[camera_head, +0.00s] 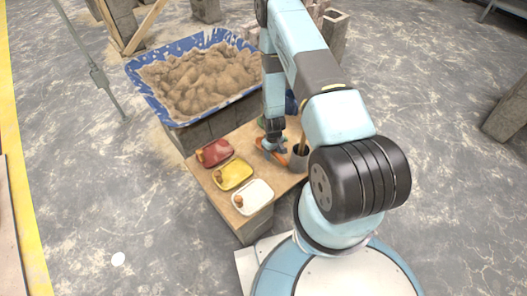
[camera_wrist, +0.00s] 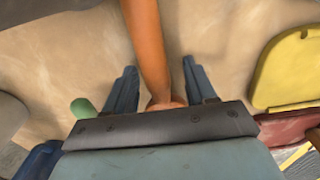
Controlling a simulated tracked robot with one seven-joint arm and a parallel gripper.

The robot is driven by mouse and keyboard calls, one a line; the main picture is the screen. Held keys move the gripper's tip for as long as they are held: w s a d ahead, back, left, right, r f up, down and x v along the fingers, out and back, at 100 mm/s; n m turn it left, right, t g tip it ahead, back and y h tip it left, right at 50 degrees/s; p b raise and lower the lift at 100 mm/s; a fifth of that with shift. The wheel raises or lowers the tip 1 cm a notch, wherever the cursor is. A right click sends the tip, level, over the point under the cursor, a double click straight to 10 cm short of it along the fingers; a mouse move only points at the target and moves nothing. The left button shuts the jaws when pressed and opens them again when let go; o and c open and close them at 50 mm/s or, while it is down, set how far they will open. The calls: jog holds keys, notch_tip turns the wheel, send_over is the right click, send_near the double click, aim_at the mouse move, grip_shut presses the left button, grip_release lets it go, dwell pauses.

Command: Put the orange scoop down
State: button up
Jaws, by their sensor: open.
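The orange scoop (camera_head: 280,155) is at the wooden bench top (camera_head: 215,193), partly hidden by my gripper (camera_head: 272,146) in the head view. In the wrist view its orange handle (camera_wrist: 150,50) runs between the two blue fingers of my gripper (camera_wrist: 159,66). The fingers are spread, with a gap showing on each side of the handle. The scoop seems to lie on the bench; its far end is cut off by the top of the wrist view.
Red (camera_head: 217,153), yellow (camera_head: 234,176) and white (camera_head: 250,199) trays line the bench's left side. A grey cup (camera_head: 299,162) with a stick stands right of my gripper. A blue tub (camera_head: 150,97) of sandy mortar stands behind. A green object (camera_wrist: 83,107) lies near the left finger.

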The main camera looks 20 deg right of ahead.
grip_shut()
dwell(0.5)
